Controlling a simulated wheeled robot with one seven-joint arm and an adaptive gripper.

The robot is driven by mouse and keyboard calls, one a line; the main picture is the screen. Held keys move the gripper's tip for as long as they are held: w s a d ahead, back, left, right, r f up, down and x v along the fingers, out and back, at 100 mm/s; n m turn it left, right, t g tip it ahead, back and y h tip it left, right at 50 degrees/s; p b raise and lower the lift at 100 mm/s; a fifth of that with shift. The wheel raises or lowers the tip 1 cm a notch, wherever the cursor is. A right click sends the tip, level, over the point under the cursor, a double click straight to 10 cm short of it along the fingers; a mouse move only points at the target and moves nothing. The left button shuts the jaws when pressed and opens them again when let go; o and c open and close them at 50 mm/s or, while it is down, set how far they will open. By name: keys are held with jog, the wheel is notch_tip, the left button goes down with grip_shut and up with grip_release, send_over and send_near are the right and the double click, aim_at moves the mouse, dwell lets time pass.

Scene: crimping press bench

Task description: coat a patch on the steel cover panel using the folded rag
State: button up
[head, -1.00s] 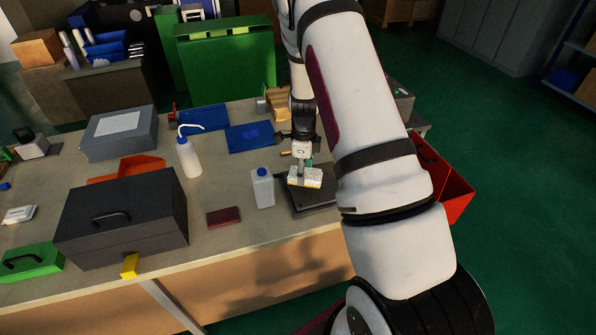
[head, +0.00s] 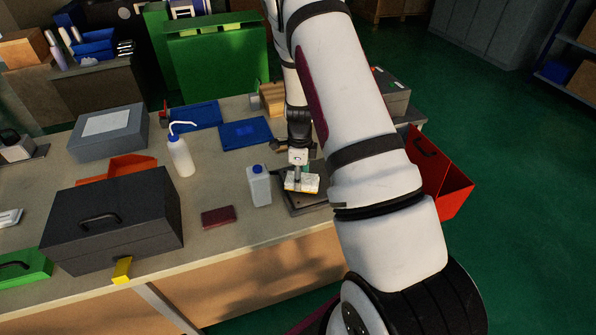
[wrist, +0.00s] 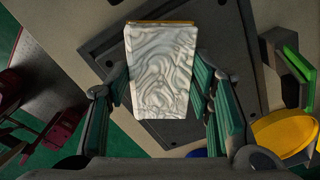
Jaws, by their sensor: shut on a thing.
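The folded rag (head: 301,182) is a white, creased pad with a thin yellowish edge. My gripper (head: 300,169) points down and is shut on it. In the wrist view the rag (wrist: 160,70) sits between the green-sided fingers of my gripper (wrist: 160,92). The steel cover panel (head: 300,207) is a dark grey plate with a raised rim, near the bench's front edge. The panel (wrist: 235,60) also shows behind the rag in the wrist view, partly hidden by it. I cannot tell whether the rag touches the panel.
A white bottle with a blue cap (head: 259,188) stands just left of the panel. A dark red block (head: 218,217), a wash bottle (head: 181,156) and a dark toolbox (head: 115,222) are further left. A red bin (head: 437,180) is at the right. Bare bench shows around the red block.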

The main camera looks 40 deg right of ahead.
jog(key=shift+f, duration=0.25)
jog(key=shift+f+b, duration=0.35)
jog(key=shift+f, duration=0.25)
dwell(0.4)
